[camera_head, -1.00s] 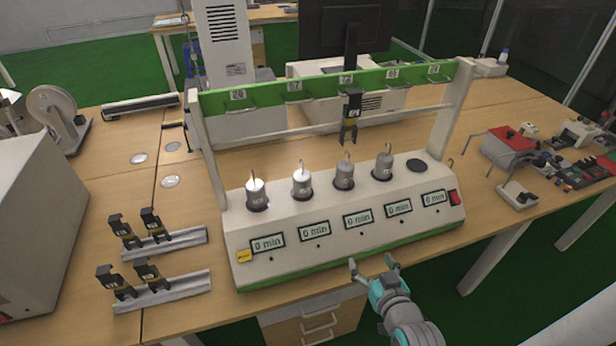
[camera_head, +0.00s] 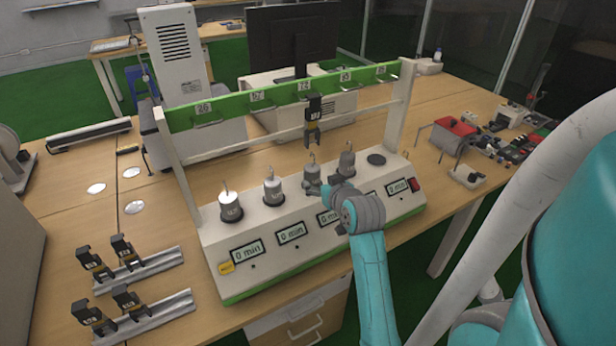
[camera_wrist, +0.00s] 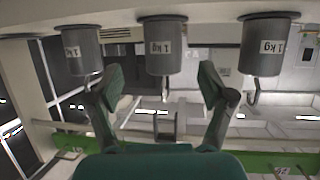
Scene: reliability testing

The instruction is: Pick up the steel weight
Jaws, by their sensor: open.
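Several grey cylindrical steel weights with hooks on top stand in a row on the white test stand (camera_head: 235,238). In the head view they are the first (camera_head: 231,208), second (camera_head: 273,191), third (camera_head: 312,176) and fourth (camera_head: 347,161) from the left. My gripper (camera_head: 323,188) is in front of the third weight and partly hides it. The upside-down wrist view shows my gripper's fingers (camera_wrist: 162,88) apart, with a weight marked 1 kg (camera_wrist: 165,48) lined up between them. Nothing is held. Whether a finger touches the weight cannot be told.
A black clamp (camera_head: 313,122) hangs from the crossbar above the weights, under the green beam (camera_head: 225,107). Rails with black clamps (camera_head: 125,255) lie on the table at left. A red-topped box (camera_head: 455,130) stands at right. The round seat (camera_head: 376,160) is empty.

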